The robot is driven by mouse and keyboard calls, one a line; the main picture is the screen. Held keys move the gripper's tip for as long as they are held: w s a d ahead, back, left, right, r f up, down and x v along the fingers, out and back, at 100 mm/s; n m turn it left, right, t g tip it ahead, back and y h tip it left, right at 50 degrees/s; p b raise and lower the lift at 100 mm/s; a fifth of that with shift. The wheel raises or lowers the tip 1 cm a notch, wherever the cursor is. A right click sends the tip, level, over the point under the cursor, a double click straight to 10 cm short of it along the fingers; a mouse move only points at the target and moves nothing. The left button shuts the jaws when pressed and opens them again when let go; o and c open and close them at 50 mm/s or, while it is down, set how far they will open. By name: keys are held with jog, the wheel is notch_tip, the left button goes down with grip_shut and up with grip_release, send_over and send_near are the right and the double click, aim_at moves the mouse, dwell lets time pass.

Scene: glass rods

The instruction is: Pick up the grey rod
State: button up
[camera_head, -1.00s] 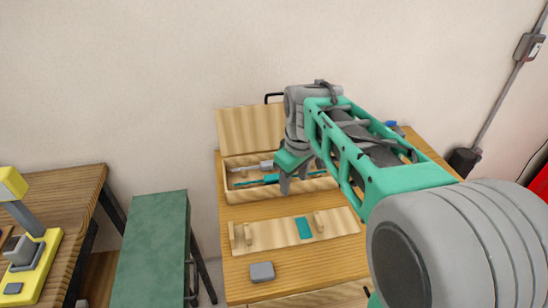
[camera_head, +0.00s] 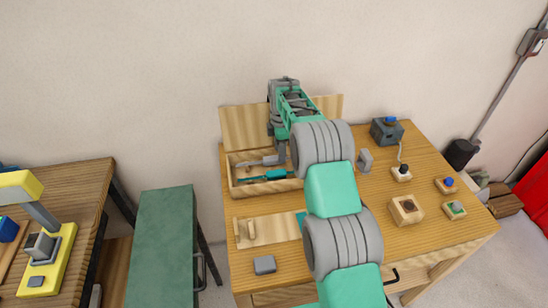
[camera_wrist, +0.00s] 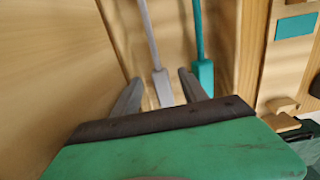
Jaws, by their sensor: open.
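The grey rod (camera_head: 258,162) lies in the open wooden box (camera_head: 233,180) on the table, beside a teal rod (camera_head: 266,177). In the wrist view the grey rod (camera_wrist: 162,88) has a thin shaft and a thicker end, which shows between my two fingers. The teal rod (camera_wrist: 203,68) runs just outside the right finger. My gripper (camera_wrist: 160,77) is open, with its fingers either side of the grey rod's thick end; contact is not visible. In the head view my gripper (camera_head: 281,155) points down at the box, and my arm hides the box's right part.
The box's raised lid (camera_head: 243,128) stands behind it. A wooden board (camera_head: 270,230) with handles and a grey block (camera_head: 264,265) lie in front. A grey box with a blue button (camera_head: 387,132) and several small button blocks stand on the right. A green bench (camera_head: 165,245) is at the left.

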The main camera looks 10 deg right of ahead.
notch_tip(320, 180, down, 2)
jog(key=shift+a+f, duration=0.15)
jog(key=shift+f, duration=0.05)
jog(key=shift+c, duration=0.3)
grip_shut()
